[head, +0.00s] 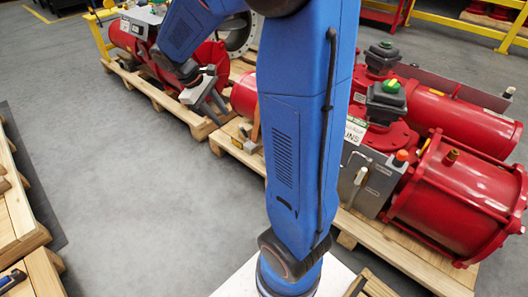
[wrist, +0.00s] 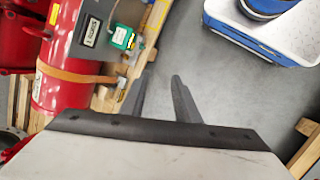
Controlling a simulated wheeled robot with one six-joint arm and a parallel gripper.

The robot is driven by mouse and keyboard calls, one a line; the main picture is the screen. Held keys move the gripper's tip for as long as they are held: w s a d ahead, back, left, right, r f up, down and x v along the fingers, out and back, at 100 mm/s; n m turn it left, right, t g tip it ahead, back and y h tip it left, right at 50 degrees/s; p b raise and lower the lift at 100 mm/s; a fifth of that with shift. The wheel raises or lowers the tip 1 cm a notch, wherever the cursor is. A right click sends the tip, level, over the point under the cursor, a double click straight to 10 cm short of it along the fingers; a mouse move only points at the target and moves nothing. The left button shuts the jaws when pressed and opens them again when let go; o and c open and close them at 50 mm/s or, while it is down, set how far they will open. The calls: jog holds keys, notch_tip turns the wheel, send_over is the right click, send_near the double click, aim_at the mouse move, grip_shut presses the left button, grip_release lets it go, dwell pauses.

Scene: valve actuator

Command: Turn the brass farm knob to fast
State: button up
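My gripper (wrist: 162,78) is open and empty in the wrist view, its two dark fingers apart over the grey floor beside a pallet. In the head view my gripper (head: 220,112) hangs at the upper left, over the edge of the left pallet. I cannot pick out the brass farm knob with certainty. Lettering for fast is not readable.
Red actuators (head: 460,205) rest on a wooden pallet (head: 405,254) at the right. In the wrist view, a strapped red cylinder (wrist: 62,50) and a green box (wrist: 121,37) are left of my fingers. My blue arm hides the middle of the head view. Grey floor (head: 130,200) is clear at left.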

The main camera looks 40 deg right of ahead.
jog(key=w+d+f+n+g+h, duration=0.2)
jog(key=w+d+f, duration=0.4)
jog(key=f, duration=0.7)
jog(key=w+d+f+n+g+h, duration=0.25)
jog(key=w+d+f, duration=0.3)
jog(key=f, duration=0.65)
jog(key=w+d+f+n+g+h, duration=0.25)
jog(key=w+d+f, duration=0.35)
jog(key=f, duration=0.7)
jog(key=shift+t, duration=0.5)
jog(key=x, duration=1.6)
jog(key=shift+s+a+f, duration=0.1)
jog(key=shift+s+f, duration=0.1)
jog(key=shift+f, duration=0.05)
jog(key=shift+c, duration=0.6)
jog(key=shift+y, duration=0.3)
grip_shut()
